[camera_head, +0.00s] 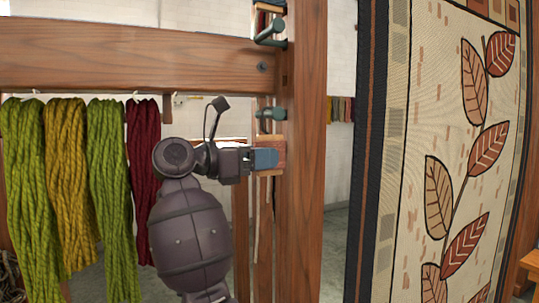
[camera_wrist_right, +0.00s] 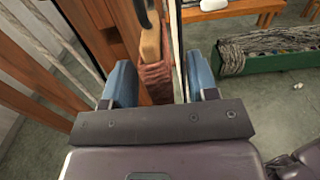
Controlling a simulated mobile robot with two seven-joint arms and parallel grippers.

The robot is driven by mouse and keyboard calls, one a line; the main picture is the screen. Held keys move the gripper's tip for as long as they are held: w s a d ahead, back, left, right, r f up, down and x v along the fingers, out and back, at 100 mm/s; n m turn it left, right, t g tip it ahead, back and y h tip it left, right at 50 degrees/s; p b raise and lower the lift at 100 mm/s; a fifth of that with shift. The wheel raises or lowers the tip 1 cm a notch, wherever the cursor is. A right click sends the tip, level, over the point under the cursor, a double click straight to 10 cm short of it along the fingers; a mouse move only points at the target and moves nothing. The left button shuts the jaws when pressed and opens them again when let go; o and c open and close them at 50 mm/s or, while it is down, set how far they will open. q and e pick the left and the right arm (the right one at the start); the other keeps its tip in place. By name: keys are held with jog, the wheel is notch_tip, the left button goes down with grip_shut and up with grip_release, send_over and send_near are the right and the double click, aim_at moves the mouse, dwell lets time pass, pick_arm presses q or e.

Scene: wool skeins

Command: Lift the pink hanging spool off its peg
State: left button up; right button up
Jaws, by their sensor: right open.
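The pink spool (camera_wrist_right: 155,80) hangs beside the wooden post. In the right wrist view its dusty pink winding and pale wooden end (camera_wrist_right: 150,43) show between the two blue fingers of my right gripper (camera_wrist_right: 159,72). The gripper is open, with one finger on each side of the spool; contact cannot be told. In the head view my right gripper (camera_head: 265,158) is at the post, and its blue finger covers much of the spool (camera_head: 280,150). A dark green peg (camera_head: 271,113) sticks out of the post just above. My left gripper is not in view.
Green, mustard and dark red skeins (camera_head: 66,180) hang from the wooden beam (camera_head: 130,60) at left. The upright post (camera_head: 303,200) stands close to the gripper. A leaf-patterned tapestry (camera_head: 450,150) fills the right. A green crate (camera_wrist_right: 275,62) stands on the floor.

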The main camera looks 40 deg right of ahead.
jog(key=shift+x, duration=1.3)
jog(key=shift+c, duration=0.3)
grip_shut()
